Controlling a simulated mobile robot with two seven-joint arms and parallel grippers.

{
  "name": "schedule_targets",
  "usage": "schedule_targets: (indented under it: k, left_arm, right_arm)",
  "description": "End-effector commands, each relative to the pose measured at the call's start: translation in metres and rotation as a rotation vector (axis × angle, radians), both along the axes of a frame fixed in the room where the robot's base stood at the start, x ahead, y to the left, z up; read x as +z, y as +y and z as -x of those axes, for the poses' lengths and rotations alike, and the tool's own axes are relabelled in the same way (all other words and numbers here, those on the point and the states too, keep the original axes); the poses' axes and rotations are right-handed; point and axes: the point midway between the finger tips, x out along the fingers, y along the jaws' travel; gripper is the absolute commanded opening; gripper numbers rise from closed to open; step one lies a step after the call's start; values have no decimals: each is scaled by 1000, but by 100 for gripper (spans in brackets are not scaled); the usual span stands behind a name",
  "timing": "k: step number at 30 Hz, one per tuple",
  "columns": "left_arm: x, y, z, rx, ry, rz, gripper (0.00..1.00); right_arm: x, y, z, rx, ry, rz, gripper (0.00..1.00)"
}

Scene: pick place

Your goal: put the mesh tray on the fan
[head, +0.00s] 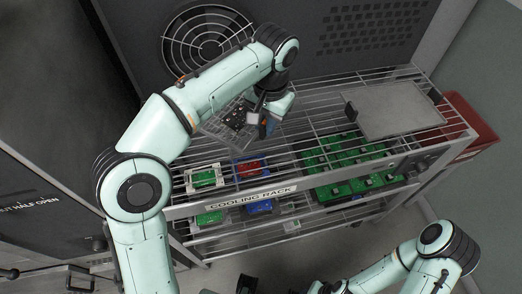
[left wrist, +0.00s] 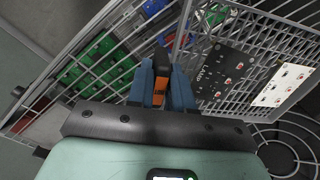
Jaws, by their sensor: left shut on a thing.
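The mesh tray (head: 228,122) is a wire basket held over the left part of the rack. In the left wrist view the mesh tray (left wrist: 237,32) carries a black board (left wrist: 217,74) and a white board (left wrist: 282,85). The fan (head: 190,42) is a round grille in the dark panel behind the rack. My forearm partly covers it in the head view. The fan (left wrist: 285,150) also shows beyond the tray at lower right.
The wire cooling rack (head: 318,116) holds green, blue and white boards on lower levels. A grey plate (head: 396,108) lies on its top right. A red bin (head: 470,125) stands to the right. My right arm (head: 435,262) is at the lower right.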

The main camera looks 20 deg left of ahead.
Motion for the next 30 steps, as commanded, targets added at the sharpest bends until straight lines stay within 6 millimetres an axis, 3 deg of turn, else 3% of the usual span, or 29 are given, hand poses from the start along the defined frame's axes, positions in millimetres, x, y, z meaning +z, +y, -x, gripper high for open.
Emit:
schedule_targets:
  k: [1, 3, 8, 14, 22, 30]
  left_arm:
    - [-18, 1, 1, 0, 4, -2, 0]
    - [-35, 1, 1, 1, 3, -2, 0]
    - [-63, 1, 0, 0, 1, -1, 0]
    - [-76, 0, 0, 1, -1, -1, 0]
    - [-113, 0, 0, 0, 0, 0, 0]
    - [-114, 0, -1, 0, -3, 1, 0]
  right_arm:
    - [-8, 0, 3, 0, 3, 0, 34]
    - [-13, 0, 5, 0, 6, 0, 34]
    - [-20, 0, 8, 1, 8, 0, 34]
    - [-22, 0, 8, 1, 9, 0, 34]
    - [-30, 0, 11, 1, 12, 0, 34]
    - [-30, 0, 11, 1, 12, 0, 34]
